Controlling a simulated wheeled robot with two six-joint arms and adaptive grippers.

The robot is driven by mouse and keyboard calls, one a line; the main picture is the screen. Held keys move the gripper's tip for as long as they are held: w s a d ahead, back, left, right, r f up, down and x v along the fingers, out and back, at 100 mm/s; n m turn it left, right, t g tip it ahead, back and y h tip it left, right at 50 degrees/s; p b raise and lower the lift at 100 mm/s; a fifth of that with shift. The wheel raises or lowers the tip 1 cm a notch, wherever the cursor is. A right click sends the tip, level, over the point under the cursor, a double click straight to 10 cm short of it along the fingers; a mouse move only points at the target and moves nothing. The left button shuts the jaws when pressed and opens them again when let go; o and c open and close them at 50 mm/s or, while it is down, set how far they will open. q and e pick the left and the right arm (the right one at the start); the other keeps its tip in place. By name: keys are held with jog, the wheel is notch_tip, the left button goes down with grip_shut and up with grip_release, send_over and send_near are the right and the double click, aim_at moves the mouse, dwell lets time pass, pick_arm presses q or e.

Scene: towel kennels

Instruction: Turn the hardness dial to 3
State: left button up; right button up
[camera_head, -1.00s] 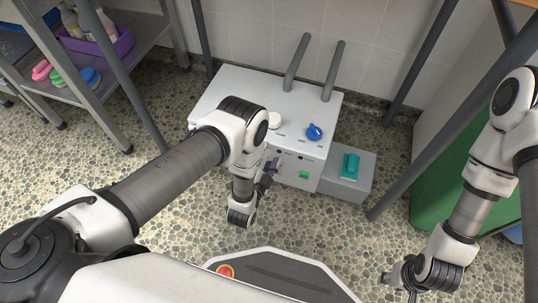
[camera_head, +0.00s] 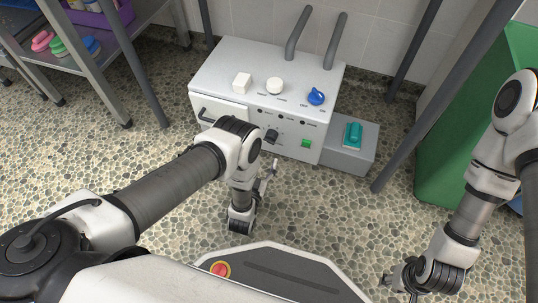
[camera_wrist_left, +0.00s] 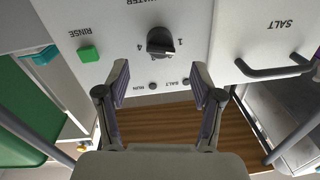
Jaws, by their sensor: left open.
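The hardness dial is a black knob (camera_head: 272,137) on the front of the white machine (camera_head: 225,78). In the left wrist view the dial (camera_wrist_left: 160,42) shows upside down under "WATER" lettering, between the figures 4 and 1. Its exact setting is too small to read. My left gripper (camera_head: 266,178) is in front of the panel. In the wrist view its fingers (camera_wrist_left: 160,86) are spread, one to each side below the dial, with nothing between them. They look apart from the dial. My right gripper (camera_head: 396,282) is low at the right, far from the machine; its jaws are unclear.
A green button (camera_head: 306,143) sits right of the dial, and a handled drawer (camera_head: 218,111) marked SALT left of it. A grey box with a teal handle (camera_head: 353,133) stands right. Pebbled floor in front is clear.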

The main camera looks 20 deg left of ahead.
aim_at(269, 141)
pick_arm(q)
jog(key=w+b, duration=0.3)
jog(key=w, duration=0.4)
jog(key=shift+w+a+r+b, duration=0.1)
jog(key=shift+w+r+b, duration=0.05)
jog(key=shift+w+b, duration=0.25)
jog(key=c, duration=1.1)
